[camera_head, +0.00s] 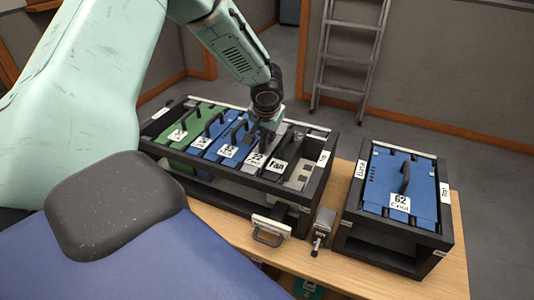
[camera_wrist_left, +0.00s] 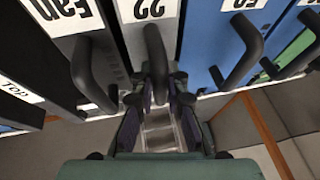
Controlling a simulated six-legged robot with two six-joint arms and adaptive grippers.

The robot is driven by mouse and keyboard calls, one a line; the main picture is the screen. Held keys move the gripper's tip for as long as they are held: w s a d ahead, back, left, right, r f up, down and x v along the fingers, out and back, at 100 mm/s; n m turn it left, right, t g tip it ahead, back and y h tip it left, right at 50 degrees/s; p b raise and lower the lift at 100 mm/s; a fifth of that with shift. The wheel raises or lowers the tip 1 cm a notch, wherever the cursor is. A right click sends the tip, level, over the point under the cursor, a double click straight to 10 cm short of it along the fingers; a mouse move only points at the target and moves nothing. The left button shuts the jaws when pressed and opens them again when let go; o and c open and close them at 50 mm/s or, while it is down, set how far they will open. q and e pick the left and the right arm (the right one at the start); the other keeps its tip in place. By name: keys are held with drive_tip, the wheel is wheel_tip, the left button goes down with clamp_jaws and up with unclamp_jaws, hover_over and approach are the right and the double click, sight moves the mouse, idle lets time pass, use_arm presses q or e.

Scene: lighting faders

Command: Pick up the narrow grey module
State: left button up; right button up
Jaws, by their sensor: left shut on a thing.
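The narrow grey module (camera_head: 255,160), labelled 22, sits in the left black rack (camera_head: 225,183) between a blue module and the darker Fan module (camera_head: 279,166). In the left wrist view the grey module (camera_wrist_left: 138,38) shows its label upside down and a black bar handle (camera_wrist_left: 156,60). My left gripper (camera_head: 266,127) comes down from above onto this module. In the left wrist view the gripper (camera_wrist_left: 158,92) is shut on the handle's end. I cannot tell whether the module is lifted from its slot. My right gripper is not in view.
A ladder (camera_head: 349,55) leans behind on the floor.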

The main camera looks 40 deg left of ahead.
use_arm(q)
drive_tip(key=shift+w+d, duration=0.1)
clamp_jaws()
drive_tip(key=shift+w+r, duration=0.1)
drive_tip(key=shift+r, duration=0.1)
drive_tip(key=shift+r, duration=0.4)
wheel_tip(320, 180, up, 9)
drive_tip(key=shift+r+p, duration=0.1)
drive_tip(key=shift+p, duration=1.15)
wheel_tip(320, 180, up, 6)
drive_tip(key=p, duration=0.4)
drive_tip(key=shift+f, duration=0.4)
